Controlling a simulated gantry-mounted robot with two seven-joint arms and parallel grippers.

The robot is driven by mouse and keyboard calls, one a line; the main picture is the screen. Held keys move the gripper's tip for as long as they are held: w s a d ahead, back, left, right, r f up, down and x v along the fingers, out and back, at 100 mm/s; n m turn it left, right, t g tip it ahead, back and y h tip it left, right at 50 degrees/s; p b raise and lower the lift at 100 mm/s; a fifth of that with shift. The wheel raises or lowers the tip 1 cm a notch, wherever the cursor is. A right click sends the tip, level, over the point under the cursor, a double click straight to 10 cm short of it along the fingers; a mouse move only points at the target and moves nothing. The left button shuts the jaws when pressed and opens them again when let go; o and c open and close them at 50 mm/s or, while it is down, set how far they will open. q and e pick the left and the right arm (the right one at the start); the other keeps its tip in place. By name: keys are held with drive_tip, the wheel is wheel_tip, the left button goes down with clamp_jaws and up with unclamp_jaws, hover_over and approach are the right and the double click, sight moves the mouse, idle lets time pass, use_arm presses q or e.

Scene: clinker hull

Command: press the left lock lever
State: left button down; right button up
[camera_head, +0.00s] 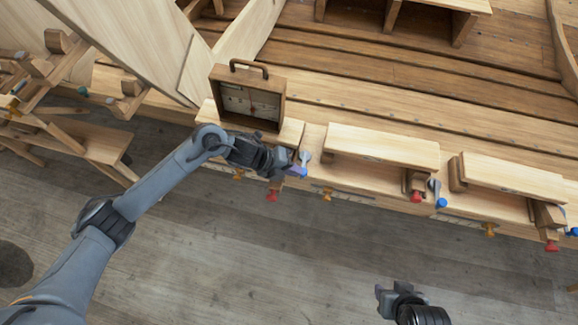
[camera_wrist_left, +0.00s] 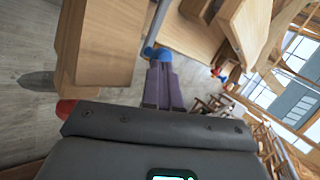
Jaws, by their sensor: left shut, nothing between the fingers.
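The left lock lever (camera_head: 305,157) is a short grey lever with a blue end, at the right end of the leftmost wooden block on the hull's edge. My left gripper (camera_head: 291,170) is at this lever, its fingers shut with nothing between them. In the left wrist view the purple-grey fingers (camera_wrist_left: 162,85) reach toward the blue lever end (camera_wrist_left: 156,52), and their tips appear at or very near it. Whether they touch cannot be told. My right gripper (camera_head: 396,290) is low in the head view, away from the hull; its finger gap is unclear.
Two more blue-ended levers (camera_head: 437,193) stand along the edge to the right. A red knob (camera_head: 271,196) hangs below the left block. An open wooden case (camera_head: 247,97) stands behind the left gripper. The grey floor (camera_head: 240,260) in front is clear.

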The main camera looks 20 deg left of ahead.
sight(305, 173)
use_arm(q)
drive_tip(key=d+n+t+y+p, duration=0.1)
drive_tip(key=d+n+t, duration=0.1)
drive_tip(key=d+n, duration=0.1)
drive_tip(key=shift+s+d+n, duration=0.1)
drive_tip(key=shift+d+n, duration=0.15)
drive_tip(key=shift+n, duration=0.15)
drive_tip(key=shift+w+d+n+t+y+b, duration=0.15)
drive_tip(key=shift+w+d+n+t+y, duration=0.2)
drive_tip(key=shift+d+n+y, duration=0.3)
drive_tip(key=shift+w+d+n+t+y+b, duration=0.2)
drive_tip(key=shift+w+d+n+t+y, duration=0.15)
drive_tip(key=shift+d+n, duration=0.4)
drive_tip(key=shift+w+d+n+t+y+b, duration=0.15)
drive_tip(key=shift+w+d+n+t+y, duration=0.2)
drive_tip(key=shift+d+n+y, duration=0.35)
